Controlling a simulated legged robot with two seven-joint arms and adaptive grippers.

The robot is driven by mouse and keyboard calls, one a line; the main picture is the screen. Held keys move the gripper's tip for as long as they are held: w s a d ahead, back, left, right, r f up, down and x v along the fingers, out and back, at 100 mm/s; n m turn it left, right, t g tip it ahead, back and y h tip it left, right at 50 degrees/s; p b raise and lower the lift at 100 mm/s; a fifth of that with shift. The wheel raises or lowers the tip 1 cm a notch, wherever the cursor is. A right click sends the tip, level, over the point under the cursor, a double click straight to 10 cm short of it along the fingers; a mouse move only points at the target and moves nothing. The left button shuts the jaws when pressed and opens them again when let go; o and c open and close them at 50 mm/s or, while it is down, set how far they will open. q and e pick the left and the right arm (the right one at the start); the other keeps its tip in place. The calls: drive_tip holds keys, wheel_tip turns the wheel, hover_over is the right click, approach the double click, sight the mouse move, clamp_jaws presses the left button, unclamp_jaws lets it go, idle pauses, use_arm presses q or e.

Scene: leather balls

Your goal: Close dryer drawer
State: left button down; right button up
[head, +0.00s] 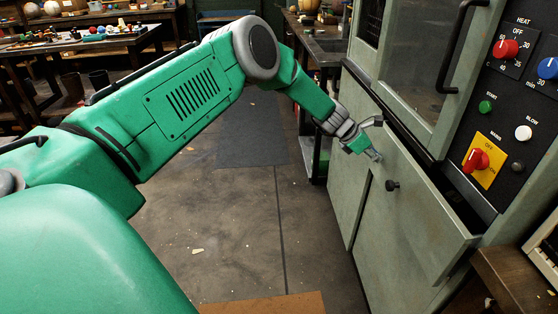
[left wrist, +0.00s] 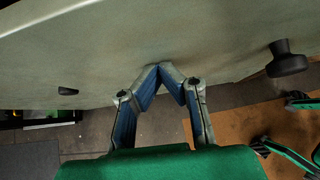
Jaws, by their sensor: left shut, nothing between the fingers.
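The dryer drawer (head: 415,205) is a grey-green front panel low on the dryer, with a dark round knob (head: 392,185). It stands out from the cabinet, and a dark gap shows behind its top edge at the right. My left gripper (head: 374,155) is shut and empty at the drawer front, left of and above the knob. In the left wrist view its fingertips (left wrist: 158,66) meet at the panel (left wrist: 215,35); I cannot tell if they touch it. The knob (left wrist: 287,58) is to the right there. My right gripper is not clearly visible.
The dryer's control panel (head: 518,100) with red, blue, green and white controls is above right. A vertical black handle (head: 458,45) is on the upper door. A wooden bench (head: 515,280) stands at lower right. Open concrete floor (head: 230,220) lies left of the drawer.

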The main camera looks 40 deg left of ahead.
sight(384, 149)
use_arm(q)
drive_tip(key=shift+w+d+f+b, duration=0.1)
drive_tip(key=shift+w+d+b, duration=0.2)
drive_tip(key=shift+w+d, duration=0.8)
drive_tip(key=shift+w, duration=0.6)
drive_tip(key=shift+r, duration=0.2)
